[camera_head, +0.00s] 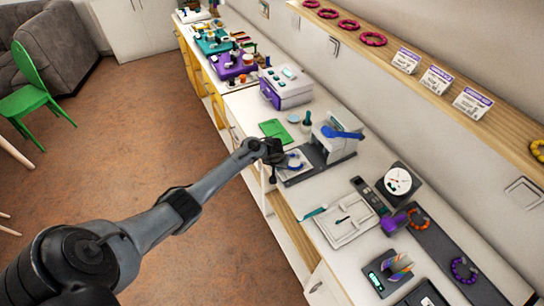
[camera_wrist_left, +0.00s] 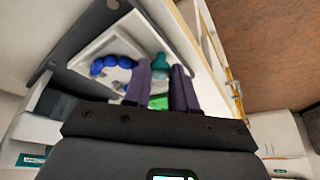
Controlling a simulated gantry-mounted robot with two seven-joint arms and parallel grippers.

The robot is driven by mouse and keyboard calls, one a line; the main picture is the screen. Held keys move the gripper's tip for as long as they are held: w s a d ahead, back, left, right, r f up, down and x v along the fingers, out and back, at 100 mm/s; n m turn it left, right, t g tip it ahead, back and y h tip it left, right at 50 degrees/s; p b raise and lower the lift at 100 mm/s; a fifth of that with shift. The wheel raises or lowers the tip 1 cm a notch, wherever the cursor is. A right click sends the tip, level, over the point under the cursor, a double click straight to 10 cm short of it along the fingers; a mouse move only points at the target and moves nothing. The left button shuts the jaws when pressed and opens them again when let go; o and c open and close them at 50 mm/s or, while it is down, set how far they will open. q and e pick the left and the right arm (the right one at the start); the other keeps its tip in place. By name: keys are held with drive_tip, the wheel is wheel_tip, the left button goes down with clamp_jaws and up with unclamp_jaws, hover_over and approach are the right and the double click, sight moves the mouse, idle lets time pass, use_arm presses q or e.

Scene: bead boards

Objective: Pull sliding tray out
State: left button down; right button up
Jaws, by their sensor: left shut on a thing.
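The sliding tray (camera_head: 293,166) is a pale flat tray at the front left of a grey and white bench device (camera_head: 338,143) with a blue lever. A ring of blue beads lies on it. In the left wrist view the white tray (camera_wrist_left: 88,56) carries the blue beads (camera_wrist_left: 112,65). My left gripper (camera_head: 273,158) is at the tray's outer side. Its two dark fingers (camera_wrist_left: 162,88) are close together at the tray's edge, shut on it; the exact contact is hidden. My right gripper is not in view.
A white tray (camera_head: 342,222), a dial scale (camera_head: 398,181) and bead bracelets lie nearer on the counter. A purple-trimmed box (camera_head: 285,87) stands farther back. The floor (camera_head: 130,140) is open.

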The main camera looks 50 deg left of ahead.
use_arm(q)
drive_tip(key=shift+s, duration=0.1)
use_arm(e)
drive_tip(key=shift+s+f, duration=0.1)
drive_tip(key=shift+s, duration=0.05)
use_arm(q)
drive_tip(key=c, duration=1.3)
unclamp_jaws()
drive_tip(key=shift+c, duration=0.2)
drive_tip(key=o, duration=0.4)
drive_tip(key=shift+s+a, duration=0.1)
drive_tip(key=shift+s, duration=0.1)
drive_tip(key=shift+o, duration=0.2)
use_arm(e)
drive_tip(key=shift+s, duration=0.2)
use_arm(q)
drive_tip(key=shift+w, duration=0.1)
drive_tip(key=shift+r, duration=0.15)
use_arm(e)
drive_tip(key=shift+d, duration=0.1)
use_arm(q)
drive_tip(key=shift+r, duration=0.25)
drive_tip(key=p+v, duration=0.4)
drive_tip(key=v, duration=0.6)
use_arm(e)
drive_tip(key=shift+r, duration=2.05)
